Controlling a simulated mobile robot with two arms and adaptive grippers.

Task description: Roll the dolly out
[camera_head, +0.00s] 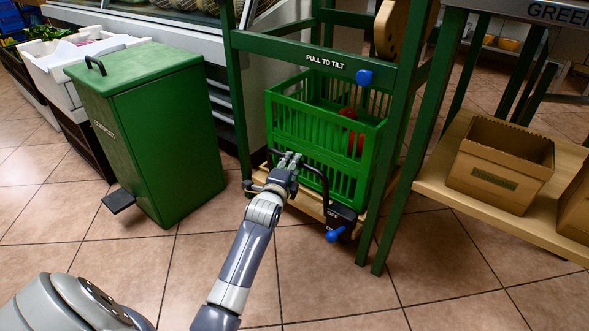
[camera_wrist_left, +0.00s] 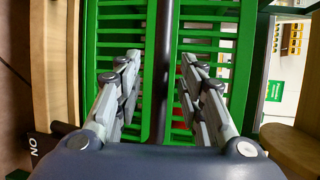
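The dolly (camera_head: 306,202) is a low wooden platform under a green slatted crate (camera_head: 328,147), standing inside a green frame (camera_head: 236,90). A black bar handle (camera_head: 318,172) runs across its front. A black box with a blue lever (camera_head: 335,235), marked OFF and ON, sits at its front right corner. My left gripper (camera_head: 289,160) is at the handle. In the left wrist view, the open fingers of my left gripper (camera_wrist_left: 161,75) stand on both sides of the black bar (camera_wrist_left: 163,50), with gaps visible. My right gripper is out of view.
A green bin (camera_head: 165,140) with a black pedal stands left of the frame. A wooden shelf (camera_head: 445,200) with a cardboard box (camera_head: 500,165) is on the right. The frame bears a "PULL TO TILT" sign and a blue knob (camera_head: 364,77). Tiled floor in front is clear.

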